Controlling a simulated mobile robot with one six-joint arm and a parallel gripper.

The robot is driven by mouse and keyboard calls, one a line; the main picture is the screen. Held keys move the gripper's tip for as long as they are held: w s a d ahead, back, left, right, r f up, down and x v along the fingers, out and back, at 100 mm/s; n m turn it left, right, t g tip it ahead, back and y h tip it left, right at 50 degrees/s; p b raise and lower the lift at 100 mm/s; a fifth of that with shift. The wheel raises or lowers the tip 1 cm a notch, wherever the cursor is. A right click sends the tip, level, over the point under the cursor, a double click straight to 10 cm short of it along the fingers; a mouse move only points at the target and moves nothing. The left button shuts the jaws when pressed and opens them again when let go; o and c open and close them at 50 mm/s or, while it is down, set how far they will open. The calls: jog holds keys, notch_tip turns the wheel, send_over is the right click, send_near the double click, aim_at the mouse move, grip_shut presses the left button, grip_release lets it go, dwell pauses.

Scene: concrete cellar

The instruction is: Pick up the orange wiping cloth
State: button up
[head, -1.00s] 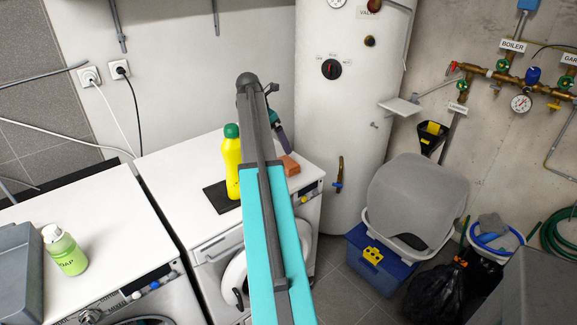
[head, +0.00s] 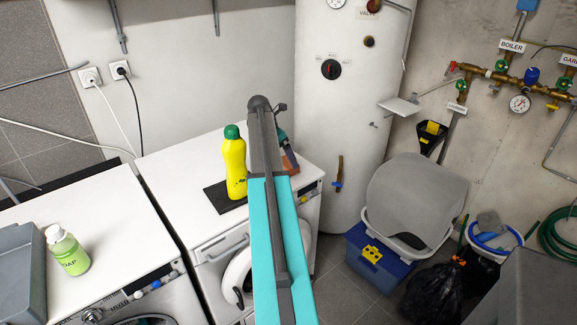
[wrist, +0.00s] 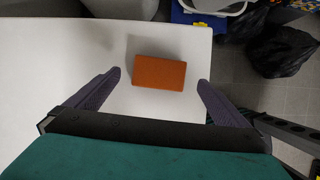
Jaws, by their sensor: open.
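The orange cloth (wrist: 159,73) lies flat as a folded block on the white machine top (wrist: 60,50) in the wrist view, near its edge. My gripper (wrist: 160,84) is open, with one purple finger on each side of the cloth and clear space between. The fingertips reach about level with the cloth in the picture; I cannot tell their height above it. In the head view my arm and gripper hide most of the cloth, and only a small orange-brown part (head: 291,168) shows beside the gripper.
A yellow bottle with a green cap (head: 234,165) stands on a dark mat (head: 215,196) left of my arm. The white boiler (head: 345,110) rises behind. A soap bottle (head: 67,250) and grey tray (head: 22,270) are on the left machine. A blue box (head: 375,262) stands on the floor.

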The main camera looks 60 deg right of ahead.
aim_at(288, 161)
jog(key=shift+f, duration=0.1)
jog(key=shift+p+x, duration=1)
jog(key=shift+x, duration=1.55)
jog(key=shift+d, duration=0.1)
jog(key=c, duration=1.1)
jog(key=shift+r+b, duration=0.7)
jog(key=shift+r, duration=0.9)
jog(key=shift+s+r, duration=0.1)
jog(key=shift+r, duration=0.15)
jog(key=s+a+b, duration=0.1)
jog(key=s+a, duration=0.2)
jog(key=a, duration=0.1)
jog(key=s+a+r+b, duration=0.1)
jog(key=s+a, duration=0.3)
jog(key=s+a+b, duration=0.1)
jog(key=s+a, duration=0.2)
jog(key=shift+s+a+r, duration=0.25)
jog(key=shift+s+a, duration=0.1)
jog(key=shift+a, duration=0.05)
